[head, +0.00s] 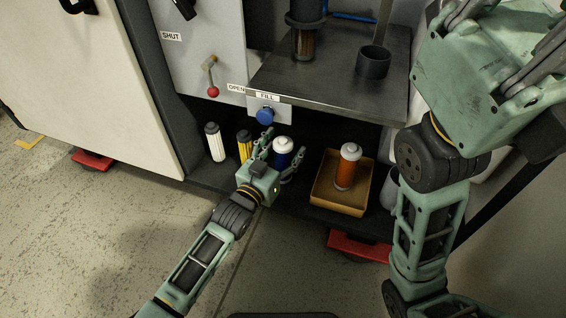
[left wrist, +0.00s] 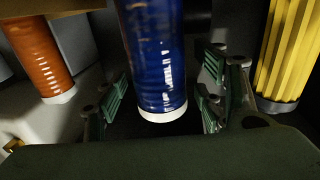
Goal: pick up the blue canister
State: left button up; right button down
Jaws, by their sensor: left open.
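The blue canister (head: 282,157) has a white cap and stands upright on the low shelf under the bench. My left gripper (head: 282,147) is open in front of it, with its fingers reaching to either side. In the left wrist view, which appears upside down, the blue canister (left wrist: 154,55) shows between the two open fingers of the left gripper (left wrist: 162,100). I see gaps on both sides and no clear contact. My right gripper (head: 488,70) is raised at the upper right, and its fingertips are cut off by the frame.
A yellow ribbed canister (head: 244,146) and a white one (head: 215,142) stand left of the blue one. An orange canister (head: 346,170) stands in a tan tray (head: 341,205) to the right. The metal bench top (head: 330,88) overhangs the shelf, with a blue knob (head: 265,116) on its front.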

pick_arm(q)
jog(key=c, duration=1.5)
jog(key=shift+r, duration=0.1)
grip_shut()
jog(key=shift+r, duration=0.2)
